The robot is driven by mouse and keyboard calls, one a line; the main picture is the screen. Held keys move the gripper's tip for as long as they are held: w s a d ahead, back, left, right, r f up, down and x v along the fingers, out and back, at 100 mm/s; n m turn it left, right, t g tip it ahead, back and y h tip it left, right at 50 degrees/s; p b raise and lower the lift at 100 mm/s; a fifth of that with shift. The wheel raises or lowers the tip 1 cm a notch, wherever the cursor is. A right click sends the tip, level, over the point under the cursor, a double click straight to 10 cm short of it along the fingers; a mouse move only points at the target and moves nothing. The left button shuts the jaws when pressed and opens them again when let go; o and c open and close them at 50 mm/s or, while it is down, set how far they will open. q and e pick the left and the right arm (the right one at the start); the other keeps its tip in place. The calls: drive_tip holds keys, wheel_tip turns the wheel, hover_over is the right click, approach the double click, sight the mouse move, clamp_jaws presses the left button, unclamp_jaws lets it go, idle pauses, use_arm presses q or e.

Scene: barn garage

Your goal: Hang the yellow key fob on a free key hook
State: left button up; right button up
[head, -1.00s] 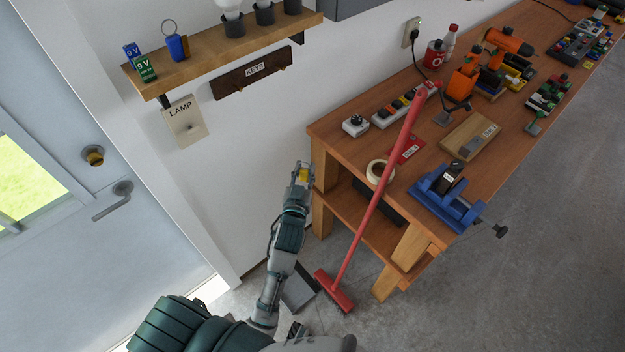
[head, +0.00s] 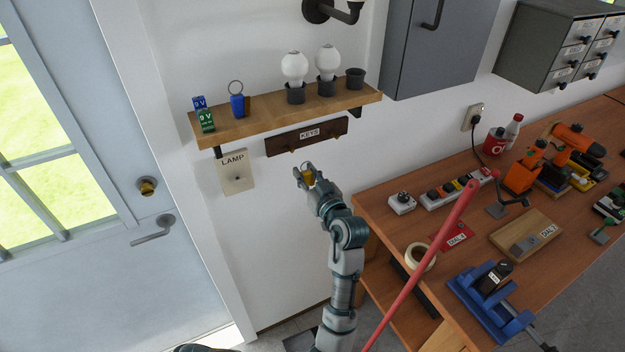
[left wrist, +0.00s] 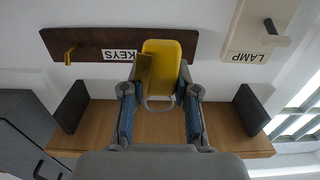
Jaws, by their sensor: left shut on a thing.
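The yellow key fob (left wrist: 162,62) is held between the fingertips of my left gripper (left wrist: 160,100), with its metal ring toward the palm in the left wrist view. In the head view, my left gripper (head: 305,177) is just below the dark wooden key rack (head: 330,131) labelled KEYS, with a bit of the yellow showing. The rack also spans the top of the left wrist view (left wrist: 105,42). A brass hook (left wrist: 70,54) at its left end there is bare. The fob covers part of the rack, so a hook behind it cannot be seen. My right gripper is out of view.
A wooden shelf (head: 275,117) above the rack bears a blue fob with a ring (head: 237,103), batteries, bulbs and cups. A LAMP switch plate (head: 236,172) is left of the gripper. The workbench (head: 390,228) and red broom handle (head: 430,250) are at right.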

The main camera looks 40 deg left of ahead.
sight(288, 152)
use_arm(q)
drive_tip(key=shift+w+a, duration=0.15)
drive_tip(key=shift+a, duration=0.05)
drive_tip(key=x, duration=0.5)
drive_tip(key=shift+a+f+p, duration=0.1)
drive_tip(key=shift+f+p, duration=0.15)
drive_tip(key=shift+p, duration=0.15)
drive_tip(key=shift+w+a, duration=0.1)
drive_tip(key=shift+a, duration=0.25)
drive_tip(key=shift+w+a, duration=0.3)
drive_tip(key=shift+a, duration=0.4)
drive_tip(key=shift+w+a+f, duration=0.3)
drive_tip(key=shift+a+f, duration=0.15)
drive_tip(key=shift+f+b, duration=0.1)
drive_tip(key=shift+b, duration=0.3)
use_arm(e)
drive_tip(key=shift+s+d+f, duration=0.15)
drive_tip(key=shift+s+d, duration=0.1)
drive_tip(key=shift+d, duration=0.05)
use_arm(q)
drive_tip(key=shift+s+a+f, duration=0.1)
drive_tip(key=shift+f, duration=0.05)
